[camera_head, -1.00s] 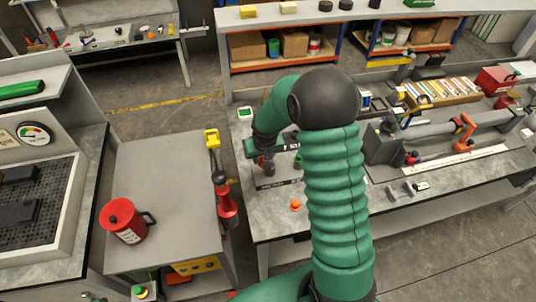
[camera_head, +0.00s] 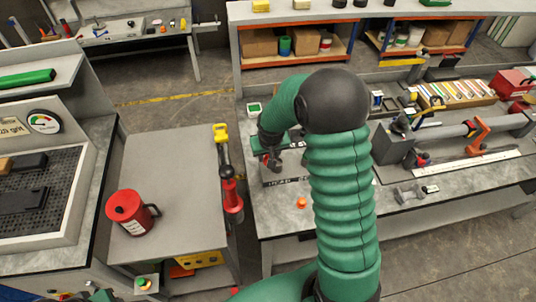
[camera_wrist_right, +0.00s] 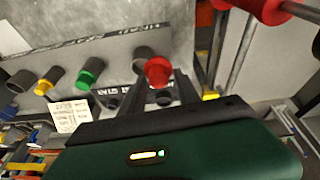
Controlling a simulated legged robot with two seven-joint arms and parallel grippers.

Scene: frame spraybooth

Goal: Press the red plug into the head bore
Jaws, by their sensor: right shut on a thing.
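The red plug (camera_wrist_right: 157,71) is between the fingertips of my right gripper (camera_wrist_right: 160,88) in the right wrist view, and the gripper is shut on it. A grey tube-like cylinder (camera_wrist_right: 143,54) stands just behind the plug. I cannot tell whether the two touch, nor which opening is the head bore. In the head view my right gripper (camera_head: 270,162) is small, low over the bench behind my arm, which hides part of the bench. My left gripper does not show.
Green (camera_wrist_right: 88,73) and yellow (camera_wrist_right: 46,86) plugs sit at similar cylinders beside the red one. An orange piece (camera_head: 301,202) lies on the bench's front part. A grey cart (camera_head: 180,185) with a red can (camera_head: 130,212) stands to the left, and a clamped tube lies to the right.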

